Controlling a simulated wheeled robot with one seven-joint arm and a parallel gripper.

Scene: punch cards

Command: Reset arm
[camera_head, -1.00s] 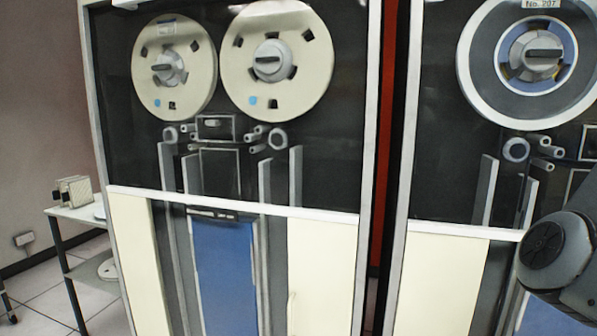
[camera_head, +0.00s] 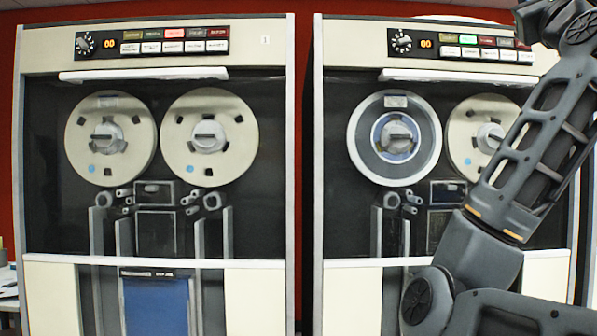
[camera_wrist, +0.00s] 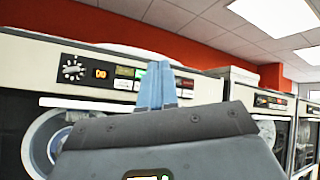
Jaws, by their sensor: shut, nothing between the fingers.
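My gripper (camera_wrist: 157,85) shows in the wrist view with its two blue fingers together and nothing between them. It points up in front of a tape cabinet's control panel (camera_wrist: 110,75). In the head view my arm (camera_head: 535,140) rises along the right side and hides part of the right tape cabinet (camera_head: 345,290). The gripper's fingers do not show in the head view; the arm runs to the top edge there.
A left tape cabinet (camera_head: 255,288) with two cream reels stands beside the right one, a narrow gap between them. A small table (camera_head: 8,290) is partly visible at the far left. The wrist view shows more cabinets (camera_wrist: 305,110) at right.

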